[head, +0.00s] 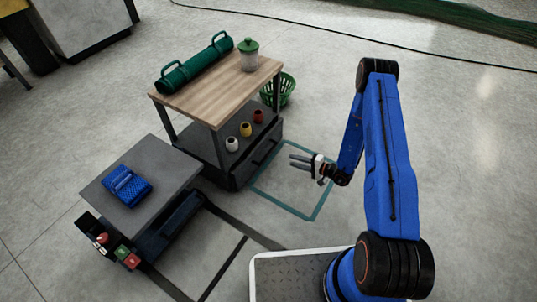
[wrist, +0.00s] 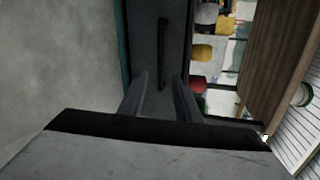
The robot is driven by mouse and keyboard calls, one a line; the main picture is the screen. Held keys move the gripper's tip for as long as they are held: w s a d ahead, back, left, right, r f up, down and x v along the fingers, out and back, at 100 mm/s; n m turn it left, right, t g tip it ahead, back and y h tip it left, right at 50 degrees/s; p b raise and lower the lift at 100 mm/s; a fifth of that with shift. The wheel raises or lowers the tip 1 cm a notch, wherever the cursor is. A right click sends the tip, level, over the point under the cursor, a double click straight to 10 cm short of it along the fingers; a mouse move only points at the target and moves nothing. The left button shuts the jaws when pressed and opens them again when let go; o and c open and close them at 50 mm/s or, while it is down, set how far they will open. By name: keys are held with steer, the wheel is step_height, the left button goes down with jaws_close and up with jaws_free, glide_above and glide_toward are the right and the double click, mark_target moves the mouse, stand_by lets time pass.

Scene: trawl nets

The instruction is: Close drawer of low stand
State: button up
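The low grey stand (head: 128,200) is at the left in the head view, with a dark drawer (head: 165,232) on its right side that looks somewhat pulled out. A taller wood-topped stand (head: 200,95) stands behind it; its dark base has a drawer (head: 258,165) with a bar handle. I cannot tell whether that drawer is fully shut. My gripper (head: 296,161) is open and empty, to the right of the wood-topped stand. In the wrist view my gripper's fingers (wrist: 160,95) are apart, facing a dark front with a black bar handle (wrist: 162,45), without visible contact.
A blue folded net (head: 127,186) lies on the grey stand. A green roll (head: 195,65) and lidded jar (head: 249,55) are on the wooden top; several small pots (head: 246,129) stand below. A green basket (head: 280,88) is behind. Floor with a teal outline (head: 285,210) is clear.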

steer(key=shift+n+t, duration=0.4)
steer(key=shift+n, duration=0.3)
steer(key=x, duration=1.6)
steer(key=shift+a+f, duration=0.35)
steer(key=shift+f, duration=0.05)
jaws_close()
